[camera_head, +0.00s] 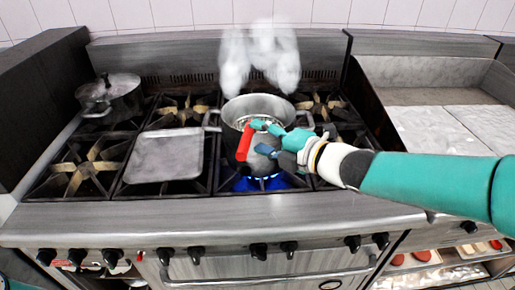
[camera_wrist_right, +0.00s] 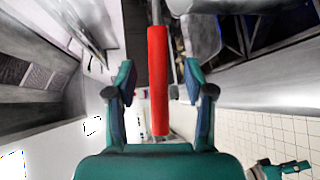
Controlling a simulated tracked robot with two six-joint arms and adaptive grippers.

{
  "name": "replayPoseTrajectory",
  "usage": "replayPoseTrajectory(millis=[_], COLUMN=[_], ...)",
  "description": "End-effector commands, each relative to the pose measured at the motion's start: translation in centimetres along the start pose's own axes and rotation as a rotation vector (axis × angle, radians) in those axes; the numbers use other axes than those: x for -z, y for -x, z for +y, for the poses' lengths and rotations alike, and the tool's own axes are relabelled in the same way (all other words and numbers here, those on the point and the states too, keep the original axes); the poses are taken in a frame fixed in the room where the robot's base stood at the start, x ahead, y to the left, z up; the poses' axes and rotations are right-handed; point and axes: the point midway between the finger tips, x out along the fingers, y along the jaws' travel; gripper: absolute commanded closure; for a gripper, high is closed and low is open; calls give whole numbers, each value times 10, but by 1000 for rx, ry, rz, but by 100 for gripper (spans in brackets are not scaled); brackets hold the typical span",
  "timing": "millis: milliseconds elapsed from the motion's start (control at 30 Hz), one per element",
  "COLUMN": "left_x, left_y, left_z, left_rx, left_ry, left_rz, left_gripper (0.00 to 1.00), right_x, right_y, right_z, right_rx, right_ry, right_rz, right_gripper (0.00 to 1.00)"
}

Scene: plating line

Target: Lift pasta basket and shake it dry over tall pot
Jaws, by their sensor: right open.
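The tall pot (camera_head: 240,110) stands on a lit burner at the middle of the stove, with white steam above it. The pasta basket (camera_head: 256,122) sits in the pot; only its upper part shows. Its red handle (camera_head: 244,143) sticks out over the pot's front and also shows upright in the right wrist view (camera_wrist_right: 158,80). My right gripper (camera_head: 268,138) is open at the handle. In the wrist view its fingers stand on either side of the handle, with gaps. A small part of my left gripper (camera_wrist_right: 285,168) shows in the wrist view's lower right corner; its jaws are unclear.
A flat grey tray (camera_head: 166,156) lies on the burners left of the pot. A lidded pot (camera_head: 110,97) stands at the back left. Pale worktop (camera_head: 440,125) lies to the right. Control knobs (camera_head: 258,251) line the stove's front.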

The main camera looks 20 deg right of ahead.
Motion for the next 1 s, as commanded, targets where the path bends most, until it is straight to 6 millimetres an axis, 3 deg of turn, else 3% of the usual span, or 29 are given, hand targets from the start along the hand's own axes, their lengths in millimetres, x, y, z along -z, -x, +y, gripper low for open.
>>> replayPoseTrajectory(millis=[300, 567, 900, 1000], left_x=[0, 0, 0, 0], left_y=[6, 6, 6, 6], left_z=[2, 2, 2, 2], left_rx=[0, 0, 0, 0], left_ry=[0, 0, 0, 0], left_rz=[0, 0, 0, 0], left_gripper=[48, 48, 48, 48], right_x=[2, 2, 2, 2], right_y=[-41, -44, -44, -44], right_z=[1, 1, 1, 4], right_rx=[2, 0, 1, -5], right_ry=[-1, 0, 0, 4], right_rz=[2, 0, 1, 0], right_gripper=[47, 47, 100, 100])
